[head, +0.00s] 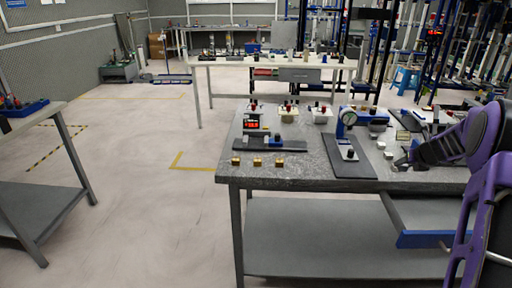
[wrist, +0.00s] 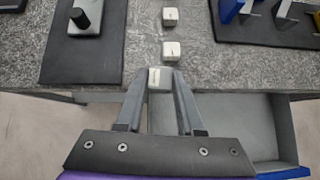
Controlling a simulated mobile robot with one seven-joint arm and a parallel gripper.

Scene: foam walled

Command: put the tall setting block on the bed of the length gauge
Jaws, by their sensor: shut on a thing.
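My gripper (wrist: 160,88) is shut on a pale setting block (wrist: 160,76) with small markings, seen at the bench's front edge in the wrist view. Two similar pale blocks lie beyond it, a nearer one (wrist: 171,51) and a farther one (wrist: 170,17). I cannot tell from their tops which is tallest. In the head view my gripper (head: 403,161) is at the right of the bench, and the held block is not clear. A dial gauge on a stand (head: 347,120) has a dark base (head: 345,169). A long low device (head: 270,143) lies left of it. Which is the length gauge is unclear.
Several brass blocks (head: 257,162) line the front left of the grey bench (head: 300,180). A dark base with a round post (wrist: 80,18) is left of my gripper, another dark mat (wrist: 265,30) right. An open drawer (head: 425,215) juts out below.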

